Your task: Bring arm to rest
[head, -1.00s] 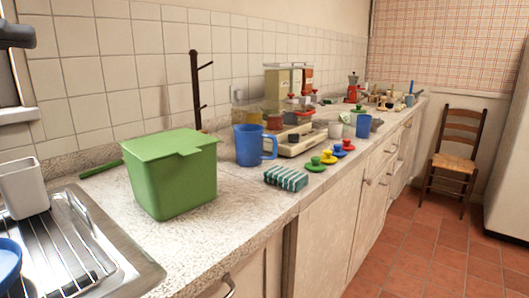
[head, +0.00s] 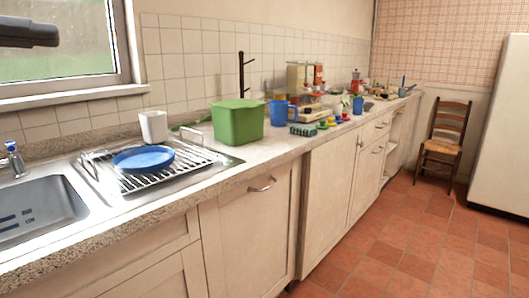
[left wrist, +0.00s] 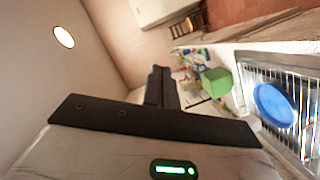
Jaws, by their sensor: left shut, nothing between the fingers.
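My left gripper (head: 38,34) shows dark at the upper left of the head view, in front of the window and high above the sink. In the left wrist view its two fingers (left wrist: 161,76) are together with nothing between them. It touches nothing and is well apart from the counter. My right gripper is in neither view.
The counter holds a green box (head: 238,122), a blue mug (head: 278,113), a striped sponge (head: 303,130) and several small items farther back. A blue plate (head: 143,159) lies on the drying rack beside the sink (head: 38,212). A chair (head: 443,143) stands far right; the floor is clear.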

